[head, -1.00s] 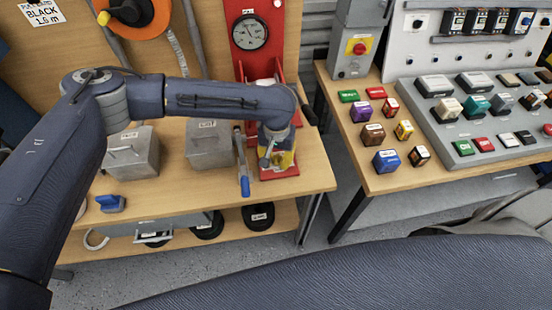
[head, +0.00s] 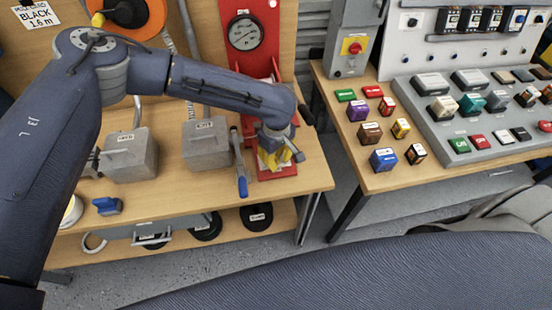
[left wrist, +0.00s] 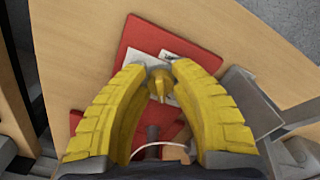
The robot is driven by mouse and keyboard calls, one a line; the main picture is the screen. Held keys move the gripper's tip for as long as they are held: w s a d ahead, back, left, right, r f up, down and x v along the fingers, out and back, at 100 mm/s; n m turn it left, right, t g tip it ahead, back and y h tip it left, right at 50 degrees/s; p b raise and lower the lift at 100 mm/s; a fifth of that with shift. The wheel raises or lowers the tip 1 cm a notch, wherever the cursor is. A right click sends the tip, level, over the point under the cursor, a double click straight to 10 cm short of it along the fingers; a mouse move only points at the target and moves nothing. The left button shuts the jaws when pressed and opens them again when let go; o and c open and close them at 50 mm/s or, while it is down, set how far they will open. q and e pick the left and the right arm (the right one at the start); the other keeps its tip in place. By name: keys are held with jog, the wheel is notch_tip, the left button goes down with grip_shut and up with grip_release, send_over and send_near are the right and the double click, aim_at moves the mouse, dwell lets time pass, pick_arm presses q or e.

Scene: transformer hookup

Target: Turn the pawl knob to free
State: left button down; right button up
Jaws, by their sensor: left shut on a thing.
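The red stand (head: 250,62) with a round gauge (head: 245,33) rises at the back edge of the left bench, with a red base plate (head: 284,172) at its foot. My left gripper (head: 268,160) points down over this base. In the left wrist view its yellow fingers (left wrist: 157,72) straddle the small yellow pawl knob (left wrist: 159,84), closed on its sides. White label plates lie around the knob on the red base, which also shows there (left wrist: 142,38). In the head view my gripper hides the knob. My right gripper is not in view.
A blue-handled lever (head: 241,182) stands just left of the red base. Grey boxes (head: 206,150) sit further left. A second bench (head: 430,172) on the right holds coloured blocks and a sloped button panel (head: 483,120). A gap separates the benches.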

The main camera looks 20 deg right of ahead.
aim_at(277, 158)
pick_arm(q)
jog(key=shift+n, duration=1.3)
jog(key=shift+d+f+n, duration=0.1)
jog(key=shift+n, duration=0.2)
jog(key=c, duration=1.2)
grip_release()
notch_tip(277, 158, up, 12)
jog(key=shift+r, duration=0.1)
